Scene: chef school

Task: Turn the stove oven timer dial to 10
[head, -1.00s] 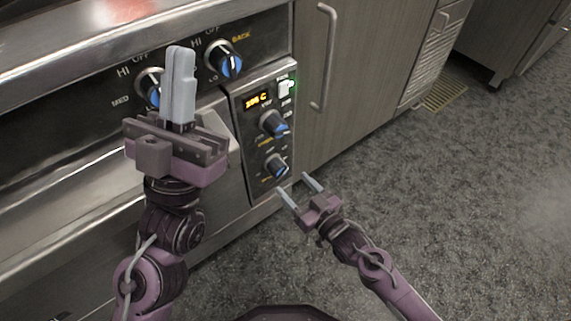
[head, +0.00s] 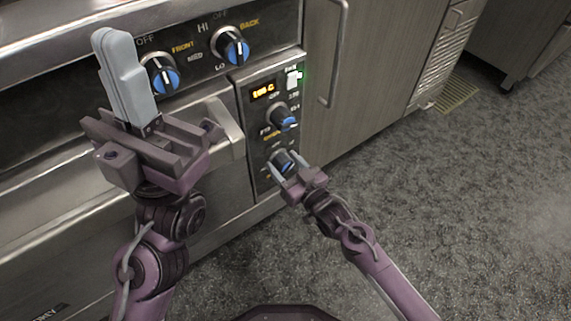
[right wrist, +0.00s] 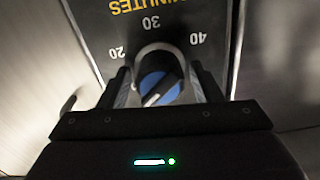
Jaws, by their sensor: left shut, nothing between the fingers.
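The timer dial (head: 283,161) is the lower blue-and-black knob on the oven's control panel. In the right wrist view the dial (right wrist: 158,82) shows a pale line set diagonally, under an upside-down "MINUTES" scale with 20, 30 and 40 visible; the 10 mark is not visible. My right gripper (head: 285,159) is open, with one finger on each side of the dial. The fingers look apart from the knob in the right wrist view. My left gripper (head: 116,36) is shut and empty, raised in front of the stove at the left.
Above the timer sits another blue knob (head: 284,118) and a lit display (head: 263,91). Two stove knobs are on the upper panel, one at right (head: 231,46). The oven handle (head: 225,130) juts out left of the panel. The floor (head: 450,210) at right is clear.

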